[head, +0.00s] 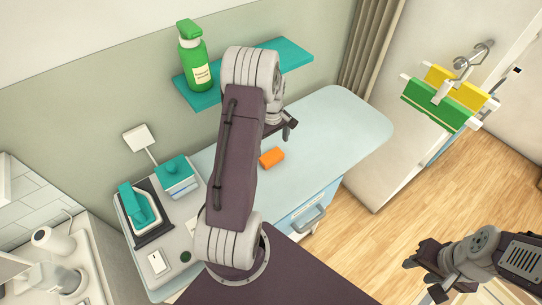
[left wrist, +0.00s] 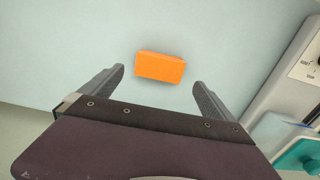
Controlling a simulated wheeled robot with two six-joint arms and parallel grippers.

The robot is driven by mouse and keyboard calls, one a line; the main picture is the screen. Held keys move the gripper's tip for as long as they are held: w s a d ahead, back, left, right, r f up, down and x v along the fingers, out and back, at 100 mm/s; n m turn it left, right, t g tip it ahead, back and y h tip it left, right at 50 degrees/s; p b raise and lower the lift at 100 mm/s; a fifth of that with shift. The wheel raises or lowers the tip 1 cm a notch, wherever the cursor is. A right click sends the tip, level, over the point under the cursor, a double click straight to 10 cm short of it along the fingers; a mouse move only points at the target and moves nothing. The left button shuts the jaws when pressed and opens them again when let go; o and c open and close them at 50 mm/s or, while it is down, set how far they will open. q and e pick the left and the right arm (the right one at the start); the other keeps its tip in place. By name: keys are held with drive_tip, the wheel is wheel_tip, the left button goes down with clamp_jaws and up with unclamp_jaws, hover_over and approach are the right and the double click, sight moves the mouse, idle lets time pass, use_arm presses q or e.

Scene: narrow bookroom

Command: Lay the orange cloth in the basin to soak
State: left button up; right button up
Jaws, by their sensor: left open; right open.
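The orange cloth (head: 271,158) looks like a small folded block lying flat on the pale blue tabletop (head: 345,125). In the left wrist view the cloth (left wrist: 160,67) lies just ahead of and between the fingertips, touching neither. My left gripper (head: 289,124) is open and empty above the table near the cloth, partly hidden by my left arm. It also shows in the left wrist view (left wrist: 160,80). My right gripper (head: 422,278) is open and empty at the lower right, over the wooden floor. I cannot clearly make out a basin in either view.
A teal shelf (head: 296,54) with a green bottle (head: 197,62) is on the wall behind the table. Teal-topped items (head: 177,173) and a dark tray (head: 146,214) stand at left. A white counter (head: 92,275) is lower left. The table's right end is clear.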

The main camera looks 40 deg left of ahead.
sight(271, 155)
use_arm(q)
wheel_tip(271, 155, down, 2)
drive_tip(key=shift+w+d+f, duration=0.1)
drive_tip(key=shift+w+f, duration=0.05)
drive_tip(key=shift+f, duration=0.35)
drive_tip(key=shift+f+p, duration=0.2)
drive_tip(key=shift+p, duration=0.15)
drive_tip(key=f, duration=0.2)
drive_tip(key=f+p, duration=0.1)
drive_tip(key=f, duration=0.1)
drive_tip(key=shift+s+a, duration=0.2)
drive_tip(key=shift+w+f, duration=0.15)
drive_tip(key=shift+f, duration=0.25)
